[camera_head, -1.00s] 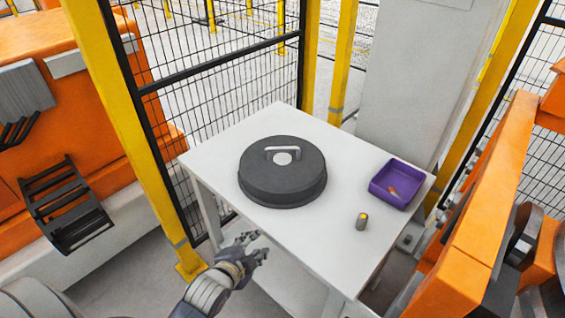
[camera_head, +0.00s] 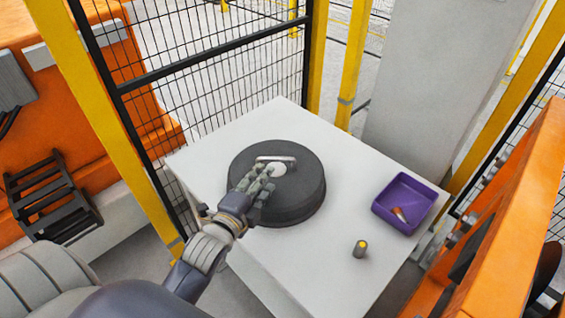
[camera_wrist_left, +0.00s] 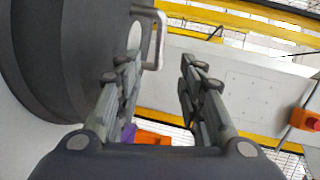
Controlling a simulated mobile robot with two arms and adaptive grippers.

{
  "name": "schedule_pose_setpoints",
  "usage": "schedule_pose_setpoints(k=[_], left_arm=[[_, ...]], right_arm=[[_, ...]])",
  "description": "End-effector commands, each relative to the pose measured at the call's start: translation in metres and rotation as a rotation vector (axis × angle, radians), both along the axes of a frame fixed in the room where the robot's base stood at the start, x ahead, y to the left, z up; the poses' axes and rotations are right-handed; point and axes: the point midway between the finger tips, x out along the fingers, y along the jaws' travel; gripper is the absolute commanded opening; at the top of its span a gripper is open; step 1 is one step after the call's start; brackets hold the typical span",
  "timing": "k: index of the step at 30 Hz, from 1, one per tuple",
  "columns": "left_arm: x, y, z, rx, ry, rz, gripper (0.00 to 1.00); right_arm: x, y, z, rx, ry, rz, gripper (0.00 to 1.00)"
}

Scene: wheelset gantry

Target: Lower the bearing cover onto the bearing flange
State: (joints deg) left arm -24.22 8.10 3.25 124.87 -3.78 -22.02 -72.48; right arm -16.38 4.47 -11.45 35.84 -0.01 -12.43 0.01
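The bearing cover (camera_head: 290,197) is a dark round lid with a silver handle (camera_head: 276,159) and a light centre disc. It sits on the white table. My left gripper (camera_head: 258,182) is over the near left part of the cover, close to the handle. In the left wrist view the gripper (camera_wrist_left: 158,80) is open, with its fingers apart and nothing between them. The cover (camera_wrist_left: 90,50) and its handle (camera_wrist_left: 160,35) lie beside and beyond the left finger there. My right gripper is not in view. I cannot identify the bearing flange in these frames.
A purple bin (camera_head: 404,203) with small items stands at the table's right. A small cylinder with a yellow top (camera_head: 360,249) stands near it. The white table (camera_head: 310,255) is bare at the front. Mesh fence, yellow posts and orange machinery (camera_head: 505,240) surround it.

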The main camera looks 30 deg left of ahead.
Motion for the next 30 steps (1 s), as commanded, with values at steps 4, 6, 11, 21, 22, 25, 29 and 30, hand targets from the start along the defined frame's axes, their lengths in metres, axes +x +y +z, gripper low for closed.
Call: schedule_pose_setpoints(k=[4, 6, 11, 21, 22, 25, 29, 30], left_arm=[[0.013, 0.001, 0.0, 0.01, -0.008, -0.001, 0.36], [0.024, 0.002, -0.001, 0.01, -0.01, -0.002, 0.36], [0.046, 0.003, -0.006, 0.01, -0.009, -0.002, 0.36], [0.073, 0.004, -0.013, 0.006, -0.007, -0.001, 0.36], [0.077, 0.004, -0.015, 0.006, -0.007, -0.001, 0.36], [0.09, 0.005, -0.019, 0.007, -0.007, -0.001, 0.36], [0.102, 0.006, -0.022, 0.007, -0.008, -0.002, 0.36], [0.104, 0.006, -0.023, 0.008, -0.007, -0.002, 0.36]], right_arm=[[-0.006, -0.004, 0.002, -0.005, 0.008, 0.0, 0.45], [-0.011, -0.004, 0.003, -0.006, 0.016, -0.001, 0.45], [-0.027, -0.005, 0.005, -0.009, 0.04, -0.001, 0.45], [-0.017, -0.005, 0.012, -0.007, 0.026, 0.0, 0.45], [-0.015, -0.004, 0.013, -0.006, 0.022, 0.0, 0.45], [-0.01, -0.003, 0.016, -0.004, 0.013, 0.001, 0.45], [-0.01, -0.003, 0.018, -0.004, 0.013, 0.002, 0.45], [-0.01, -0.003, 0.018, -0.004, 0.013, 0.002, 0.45]])
